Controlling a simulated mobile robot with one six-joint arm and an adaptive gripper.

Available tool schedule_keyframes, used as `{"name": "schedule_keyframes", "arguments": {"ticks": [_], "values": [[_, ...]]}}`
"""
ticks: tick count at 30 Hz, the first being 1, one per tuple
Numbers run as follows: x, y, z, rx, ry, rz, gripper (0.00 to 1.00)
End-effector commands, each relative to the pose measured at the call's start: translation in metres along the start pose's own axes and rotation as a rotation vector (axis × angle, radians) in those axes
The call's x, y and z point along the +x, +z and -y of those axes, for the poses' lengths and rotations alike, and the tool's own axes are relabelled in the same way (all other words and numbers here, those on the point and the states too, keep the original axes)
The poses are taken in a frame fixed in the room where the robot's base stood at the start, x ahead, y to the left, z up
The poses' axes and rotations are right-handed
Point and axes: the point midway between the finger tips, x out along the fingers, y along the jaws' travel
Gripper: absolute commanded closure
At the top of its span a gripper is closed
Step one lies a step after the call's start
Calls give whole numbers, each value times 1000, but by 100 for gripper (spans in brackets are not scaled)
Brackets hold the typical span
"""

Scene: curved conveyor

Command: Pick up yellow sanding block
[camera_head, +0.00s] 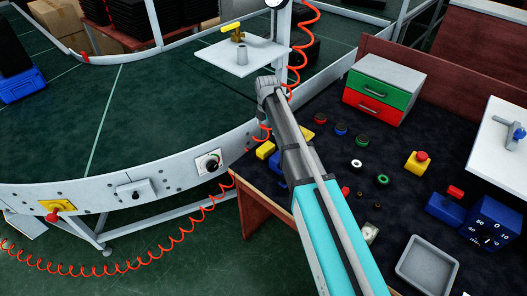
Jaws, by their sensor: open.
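A small yellow block (265,150) lies at the left corner of the dark-topped workbench (330,165), left of my arm. A second yellow piece (307,133) shows just right of my arm, partly covered by it. I cannot tell for certain which of them is the sanding block. My grey and turquoise arm reaches up across the bench between them. My gripper cannot be made out; the arm hides the space behind it.
A blue object (277,170) is partly hidden beside my arm. Several buttons and rings lie mid-bench. A drawer box (398,73) stands at the back, a grey tray (450,265) at the front right. The conveyor (110,190) curves along the left, with coiled red hoses.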

Motion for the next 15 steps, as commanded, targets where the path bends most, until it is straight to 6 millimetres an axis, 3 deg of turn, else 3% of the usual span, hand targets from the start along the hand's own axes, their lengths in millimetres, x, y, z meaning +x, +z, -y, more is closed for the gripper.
{"name": "schedule_keyframes", "arguments": {"ticks": [15], "values": [[1,-2,-6,-44,0,0,0]]}}
